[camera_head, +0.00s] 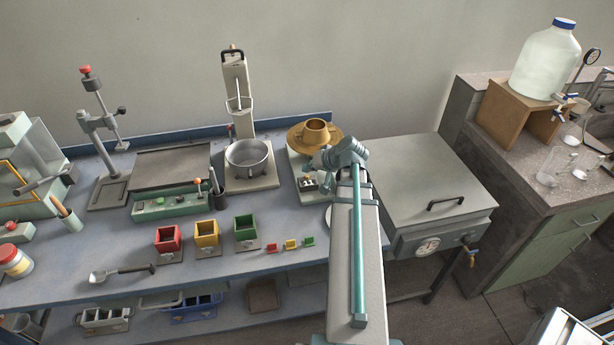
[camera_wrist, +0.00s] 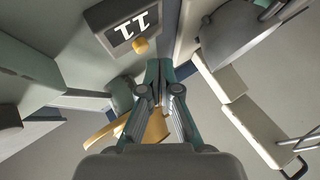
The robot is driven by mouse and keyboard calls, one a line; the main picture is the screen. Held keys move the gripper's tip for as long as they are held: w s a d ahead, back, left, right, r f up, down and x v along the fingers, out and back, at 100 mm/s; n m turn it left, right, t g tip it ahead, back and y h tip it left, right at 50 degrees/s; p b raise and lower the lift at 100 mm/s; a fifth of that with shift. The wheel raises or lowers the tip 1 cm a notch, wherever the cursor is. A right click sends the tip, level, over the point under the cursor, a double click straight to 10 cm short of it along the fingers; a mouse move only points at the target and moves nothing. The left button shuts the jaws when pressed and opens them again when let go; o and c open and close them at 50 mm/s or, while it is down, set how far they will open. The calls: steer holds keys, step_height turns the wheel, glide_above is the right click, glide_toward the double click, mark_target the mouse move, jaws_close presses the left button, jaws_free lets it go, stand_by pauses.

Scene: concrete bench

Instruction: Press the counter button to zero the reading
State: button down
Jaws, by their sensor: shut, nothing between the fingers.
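The counter is a grey box (camera_wrist: 112,14) in the wrist view. It has a dark display with light digits (camera_wrist: 132,26) and a small yellow-orange button (camera_wrist: 141,46) beside the display. My gripper (camera_wrist: 159,66) is shut and empty, with its fingertips just beside the button in the picture. A small gap shows between them, but I cannot tell the depth. In the head view my gripper (camera_head: 320,163) is small and partly covered by my wrist. It is above the small counter area (camera_head: 309,183), whose button I cannot make out there.
A brass flanged piece (camera_head: 315,131) stands just behind my gripper. A metal pan (camera_head: 247,155) on a stand is to its left. Red (camera_head: 168,239), yellow (camera_head: 206,234) and green (camera_head: 245,228) bins stand at the front. A grey lidded chest (camera_head: 425,178) is right of my arm.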

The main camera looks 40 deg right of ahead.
mark_target(309, 177)
steer(key=shift+f+b, duration=0.45)
steer(key=shift+f+b, duration=0.35)
steer(key=shift+f, duration=0.1)
stand_by(0.8)
steer(key=shift+r, duration=0.2)
steer(key=shift+r+p, duration=0.45)
steer(key=shift+r, duration=0.25)
steer(key=shift+r, duration=0.1)
steer(key=shift+r+p, duration=1.4)
steer(key=shift+r, duration=1.05)
